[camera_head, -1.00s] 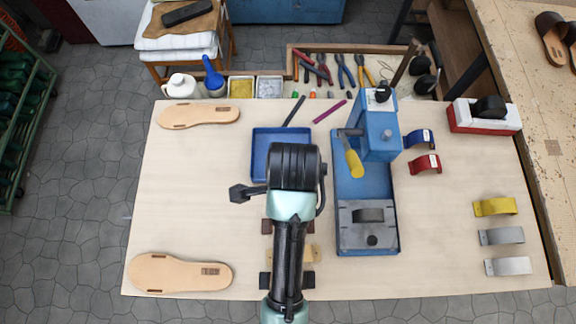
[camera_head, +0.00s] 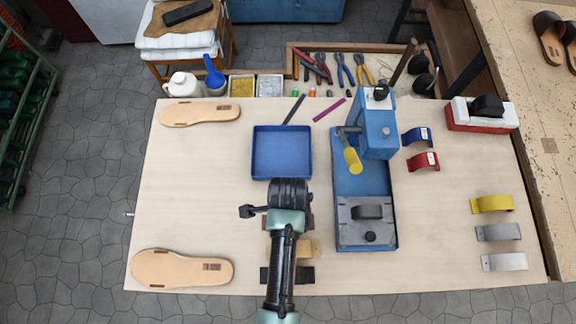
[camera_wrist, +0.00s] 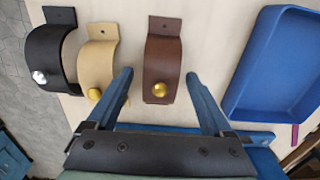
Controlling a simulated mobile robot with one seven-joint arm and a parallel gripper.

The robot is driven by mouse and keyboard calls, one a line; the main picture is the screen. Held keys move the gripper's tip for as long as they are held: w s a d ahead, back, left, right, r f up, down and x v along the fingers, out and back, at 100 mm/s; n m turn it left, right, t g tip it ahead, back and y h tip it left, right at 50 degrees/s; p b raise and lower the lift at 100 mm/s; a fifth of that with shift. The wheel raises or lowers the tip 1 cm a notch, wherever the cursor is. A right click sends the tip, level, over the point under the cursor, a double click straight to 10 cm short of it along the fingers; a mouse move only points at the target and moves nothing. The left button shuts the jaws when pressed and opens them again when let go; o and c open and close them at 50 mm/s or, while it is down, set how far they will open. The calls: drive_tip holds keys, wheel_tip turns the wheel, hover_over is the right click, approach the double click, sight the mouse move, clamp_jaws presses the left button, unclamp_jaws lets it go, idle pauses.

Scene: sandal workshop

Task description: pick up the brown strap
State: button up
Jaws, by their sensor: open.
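The brown strap (camera_wrist: 162,62) is a curved band with a flat holed tab at its far end and a round brass stud at its near end. In the wrist view it lies between the two fingers of my gripper (camera_wrist: 158,75), with gaps on both sides. The fingers are apart and hold nothing. In the head view my arm covers most of the brown strap, and the gripper's fingers are hidden below the wrist.
A tan strap (camera_wrist: 97,62) and a black strap (camera_wrist: 50,55) lie left of the brown one in the wrist view. An empty blue tray (camera_head: 282,152) is beyond my arm. A blue press (camera_head: 366,190) stands to the right. The table's left middle is clear.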

drive_tip(key=shift+f, duration=0.1)
drive_tip(key=shift+c, duration=0.2)
clamp_jaws()
